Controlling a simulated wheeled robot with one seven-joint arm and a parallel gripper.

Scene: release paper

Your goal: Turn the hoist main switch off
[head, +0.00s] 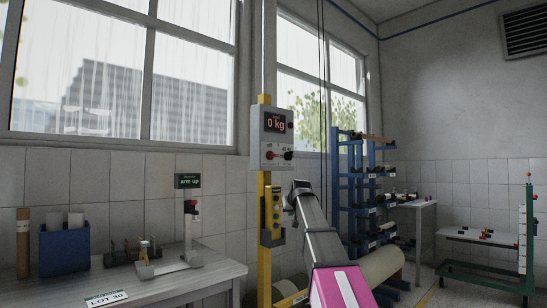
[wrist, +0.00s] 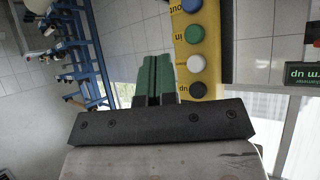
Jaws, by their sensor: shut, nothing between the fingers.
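The hoist's grey control box (head: 276,137) is on the yellow post, with a display reading 0 kg. Below the display are a red knob (head: 270,155) and a black knob (head: 288,155); their small labels are too blurred to read. A yellow pendant (head: 275,215) with several buttons hangs below the box; its buttons also show in the wrist view (wrist: 197,60). My gripper (wrist: 152,70) is shut and empty, its green fingers together just beside the pendant. In the head view my gripper is below the control box, apart from its knobs. The switch is out of the wrist view.
A bench (head: 165,285) with a small fixture (head: 165,260) and a blue holder (head: 64,248) stands at the left. A blue rack (head: 340,185) with rolls stands behind my arm at the right. A hoist cable hangs beside the post.

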